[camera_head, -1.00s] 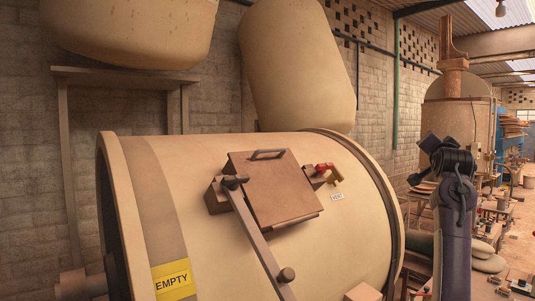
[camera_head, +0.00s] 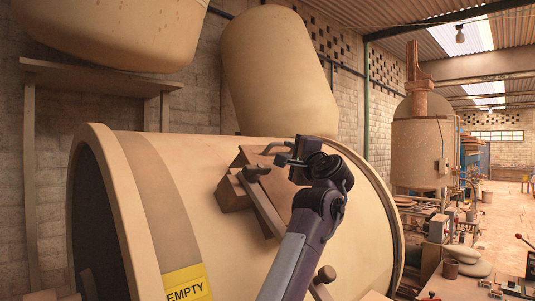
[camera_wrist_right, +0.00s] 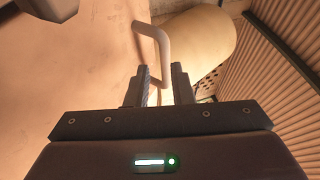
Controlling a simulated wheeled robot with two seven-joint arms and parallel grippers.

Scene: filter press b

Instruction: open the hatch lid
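The hatch lid (camera_head: 246,157) is a square brown plate on top of a cream drum, and my right arm hides much of it. Its bar handle (camera_head: 276,145) stands up at the far side. My right gripper (camera_head: 284,159) is at the handle. In the right wrist view its two fingers (camera_wrist_right: 162,77) are apart, and the looped handle (camera_wrist_right: 152,30) reaches down between them; I cannot tell whether they touch it. The lid looks shut. A long clamp bar (camera_head: 264,208) runs beside it, from a dark knob (camera_head: 256,171) down the drum. My left gripper is not in view.
The drum (camera_head: 205,165) carries a yellow EMPTY label (camera_head: 187,285). A large cream vessel (camera_head: 272,70) hangs behind it, and another (camera_head: 115,30) is at upper left. Benches and clutter stand at right, beside open floor. My arm hides the vent label and red-handled valve.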

